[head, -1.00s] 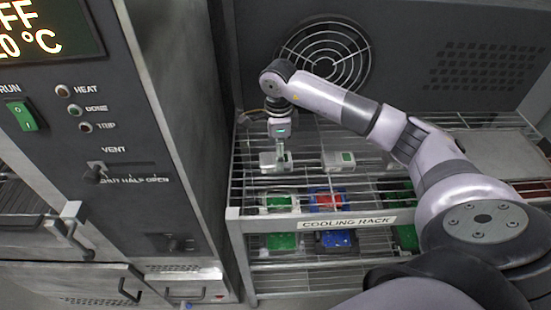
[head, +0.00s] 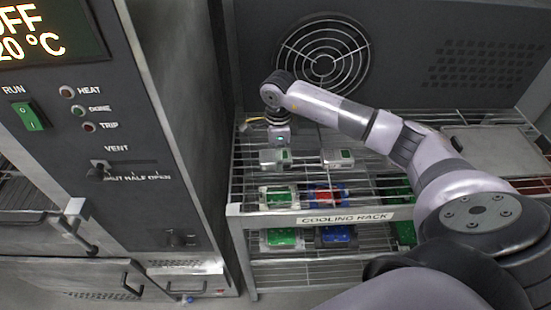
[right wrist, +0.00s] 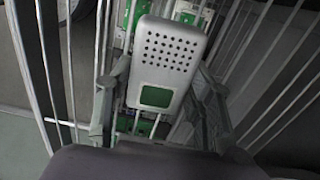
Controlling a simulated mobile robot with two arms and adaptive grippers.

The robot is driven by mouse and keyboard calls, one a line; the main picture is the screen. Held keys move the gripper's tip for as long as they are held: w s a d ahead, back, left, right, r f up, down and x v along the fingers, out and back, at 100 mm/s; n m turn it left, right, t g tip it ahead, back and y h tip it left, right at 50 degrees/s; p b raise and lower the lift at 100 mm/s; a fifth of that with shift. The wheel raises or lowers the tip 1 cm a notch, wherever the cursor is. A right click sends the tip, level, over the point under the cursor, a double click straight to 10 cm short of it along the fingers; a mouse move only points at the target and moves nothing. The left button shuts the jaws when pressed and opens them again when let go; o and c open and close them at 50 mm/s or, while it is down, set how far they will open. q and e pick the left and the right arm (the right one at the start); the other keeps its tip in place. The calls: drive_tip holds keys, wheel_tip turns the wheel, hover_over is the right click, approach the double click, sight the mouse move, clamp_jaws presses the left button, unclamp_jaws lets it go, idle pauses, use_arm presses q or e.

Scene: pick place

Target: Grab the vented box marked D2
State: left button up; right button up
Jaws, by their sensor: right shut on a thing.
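A pale grey vented box (right wrist: 163,65) with rows of holes and a green label lies between the fingers of my right gripper (right wrist: 160,100) in the right wrist view. My right gripper (head: 281,155) is shut on this box. In the head view it appears to be the left one (head: 270,160) of two similar boxes on the rack's top shelf. The other box (head: 338,159) sits just to its right, also with a green label. I cannot read a D2 mark on either. My left gripper is not in view.
The wire cooling rack (head: 345,217) has lower levels holding green boards (head: 278,197), a red piece (head: 325,195) and a blue piece (head: 336,236). An oven panel (head: 130,130) stands close on the left. A fan grille (head: 322,55) is behind. A flat grey tray (head: 490,150) lies right.

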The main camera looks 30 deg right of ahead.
drive_tip(key=c, duration=0.5)
drive_tip(key=shift+r, duration=0.1)
